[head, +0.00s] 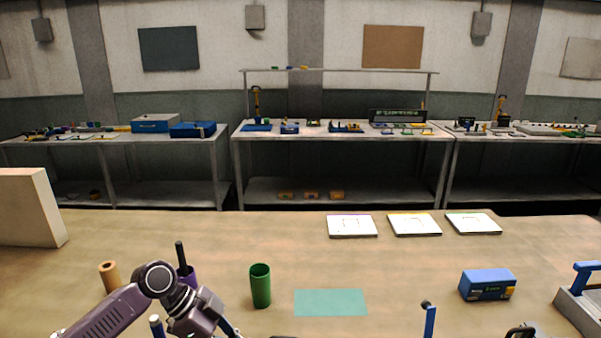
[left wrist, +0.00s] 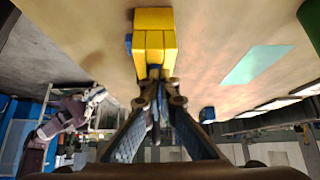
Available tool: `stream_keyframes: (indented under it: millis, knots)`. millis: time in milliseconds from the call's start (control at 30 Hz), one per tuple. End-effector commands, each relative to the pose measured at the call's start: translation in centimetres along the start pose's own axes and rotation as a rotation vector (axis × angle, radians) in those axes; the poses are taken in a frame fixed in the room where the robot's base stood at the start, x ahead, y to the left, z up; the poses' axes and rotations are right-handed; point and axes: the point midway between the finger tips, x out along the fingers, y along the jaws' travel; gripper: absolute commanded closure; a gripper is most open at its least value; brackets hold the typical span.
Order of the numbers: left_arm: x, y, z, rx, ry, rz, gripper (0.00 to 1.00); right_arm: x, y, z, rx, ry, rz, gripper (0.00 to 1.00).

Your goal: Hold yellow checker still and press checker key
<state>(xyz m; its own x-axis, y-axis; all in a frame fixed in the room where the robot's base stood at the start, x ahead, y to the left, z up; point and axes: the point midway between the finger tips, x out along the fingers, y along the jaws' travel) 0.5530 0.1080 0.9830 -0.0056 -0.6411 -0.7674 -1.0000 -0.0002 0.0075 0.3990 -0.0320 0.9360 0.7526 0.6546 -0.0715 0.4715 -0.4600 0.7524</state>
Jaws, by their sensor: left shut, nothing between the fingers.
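The yellow checker (left wrist: 154,38) is a blocky yellow piece on the tabletop in the left wrist view. A small blue part (left wrist: 128,43) shows at its left side; I cannot tell whether it is the key. My left gripper (left wrist: 156,82) is shut and empty, its fingertips close against the near face of the checker; whether they touch is unclear. In the head view my purple left arm comes in at the lower left, and its fingers run off the bottom edge. I cannot make out the checker there. A dark piece (head: 520,331) at the bottom right edge may be my right gripper.
A green cup (head: 261,287) stands left of a teal mat (head: 330,302). A purple holder (head: 187,276) and a tan cylinder (head: 109,277) stand by my left arm. A blue box (head: 487,284) sits at right. White plates (head: 352,227) lie at the back; mid-table is clear.

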Motion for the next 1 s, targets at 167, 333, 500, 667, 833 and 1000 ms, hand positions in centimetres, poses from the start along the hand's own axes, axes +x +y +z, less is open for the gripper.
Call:
stream_keyframes:
  millis: [167,333,500,667,833,1000]
  knots:
    - [-1.5,-0.1,-1.4,0.003,0.003,-0.002,1.0,-0.1,1.1,-1.0,0.0,0.0,0.0,1.0]
    - [-2.6,-0.1,-2.3,0.004,0.004,-0.003,1.0,-0.2,1.9,-1.7,0.0,0.0,0.0,1.0]
    - [-3.5,-0.1,-3.1,0.004,0.004,-0.004,1.0,-0.2,2.6,-2.3,0.0,0.0,0.0,1.0]
    - [-3.6,-0.1,-3.2,0.004,0.004,-0.004,1.0,-0.2,2.6,-2.3,0.0,0.0,0.0,1.0]
    - [-3.6,-0.1,-3.2,0.004,0.005,-0.005,1.0,-0.2,2.6,-2.3,0.0,0.0,0.0,1.0]
    - [-3.6,-0.1,-3.1,0.004,0.005,-0.004,1.0,-0.3,2.6,-2.3,0.0,0.0,-0.001,1.0]
